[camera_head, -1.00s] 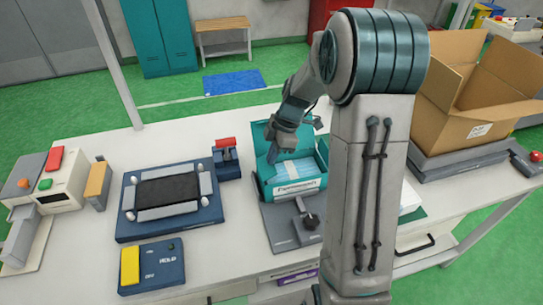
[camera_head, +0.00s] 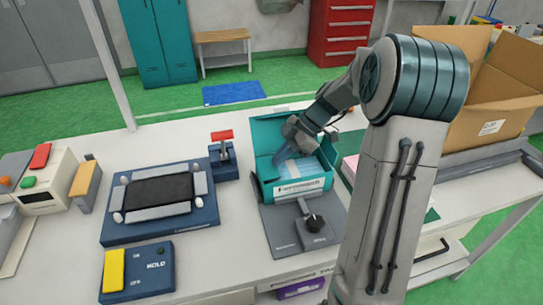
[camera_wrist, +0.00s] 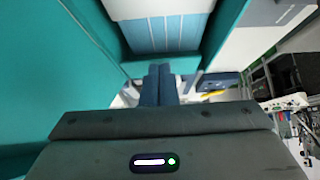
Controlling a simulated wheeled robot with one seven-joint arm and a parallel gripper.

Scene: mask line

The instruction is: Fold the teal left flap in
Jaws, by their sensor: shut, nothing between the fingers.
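The teal box (camera_head: 264,188) sits on a grey fixture in the head view, its front label facing the camera. Its teal lid panel (camera_head: 268,130) stands up at the back. Pale blue packed contents show inside it in the wrist view (camera_wrist: 158,33). A broad teal panel, which looks like the left flap (camera_wrist: 50,60), fills the left of the wrist view. My gripper (camera_head: 279,160) points down over the left part of the box opening. Its two blue fingers lie together and empty in the wrist view (camera_wrist: 159,70). Whether they touch the flap is unclear.
A lever with a black knob (camera_head: 314,224) stands in front of the box. A red-topped device (camera_head: 222,150) and a dark blue tray fixture (camera_head: 150,228) lie to the left. A large cardboard box (camera_head: 490,100) is at the right.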

